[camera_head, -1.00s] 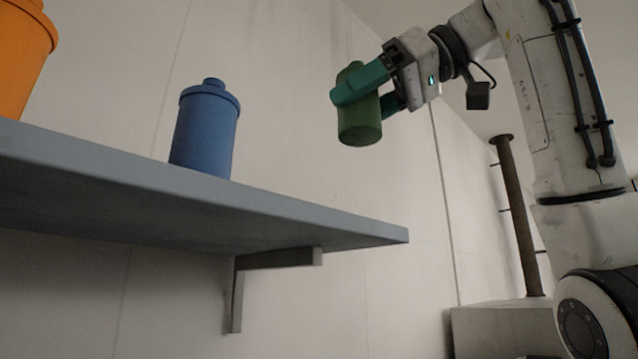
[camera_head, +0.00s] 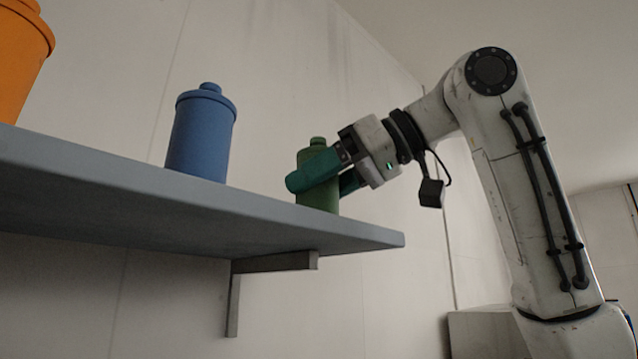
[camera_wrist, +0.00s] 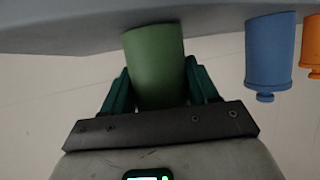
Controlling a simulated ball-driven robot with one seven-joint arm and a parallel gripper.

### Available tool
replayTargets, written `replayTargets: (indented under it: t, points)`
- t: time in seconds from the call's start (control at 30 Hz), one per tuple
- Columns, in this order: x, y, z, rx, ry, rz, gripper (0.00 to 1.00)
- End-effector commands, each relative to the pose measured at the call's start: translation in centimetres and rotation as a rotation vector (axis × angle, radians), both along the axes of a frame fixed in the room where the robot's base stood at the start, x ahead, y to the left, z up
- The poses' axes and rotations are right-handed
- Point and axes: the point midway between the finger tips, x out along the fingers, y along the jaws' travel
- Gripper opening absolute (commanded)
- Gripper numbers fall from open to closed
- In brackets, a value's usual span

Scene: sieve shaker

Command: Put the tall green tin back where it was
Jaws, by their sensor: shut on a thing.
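The tall green tin (camera_head: 318,197) is upright at the right end of the grey shelf (camera_head: 190,208), to the right of the blue tin. My gripper (camera_head: 318,179) is shut on its sides, coming in from the right, with teal fingers around its body. The tin's lower edge is hidden by the shelf's front edge, so I cannot tell for sure whether it touches the top. In the wrist view, the green tin (camera_wrist: 155,60) is between the two fingers, its base end against or close to the shelf (camera_wrist: 60,30).
A blue tin (camera_head: 200,135) stands on the shelf left of the green tin, with a clear gap between. An orange tin (camera_head: 20,60) stands at the far left. A bracket (camera_head: 275,262) holds the shelf to the pale wall behind.

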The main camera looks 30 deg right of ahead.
Motion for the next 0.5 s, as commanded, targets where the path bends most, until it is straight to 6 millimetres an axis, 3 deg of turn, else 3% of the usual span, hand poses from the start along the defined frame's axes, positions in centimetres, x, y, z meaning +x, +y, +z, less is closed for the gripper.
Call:
replayTargets:
  t: [0.2,0.23,0.5]
  points:
    - [0.00,-0.02,-0.32,0.000,0.000,0.000,0.28]
    - [0.00,-0.02,-0.32,0.000,0.000,0.000,0.60]
    - [0.00,-0.03,-0.22,0.001,0.001,0.000,0.85]
